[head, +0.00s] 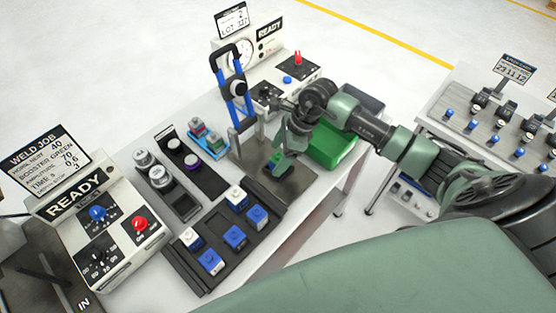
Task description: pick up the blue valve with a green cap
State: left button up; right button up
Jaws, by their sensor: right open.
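My right gripper (280,152) reaches in from the right and points down over the brown-grey plate in the middle of the table. Its fingers are small and dark here; I see nothing clearly held between them. My left gripper is out of view.
A blue-handled clamp press (237,92) stands close behind the gripper. A green bin (334,148) lies under my right forearm. Blue and white blocks (235,237) sit in a dark tray in front. Control boxes (104,226) stand left and back. Another table (470,148) is at right.

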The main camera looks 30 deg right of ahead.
jog(key=shift+s+f, duration=0.1)
jog(key=c, duration=1.5)
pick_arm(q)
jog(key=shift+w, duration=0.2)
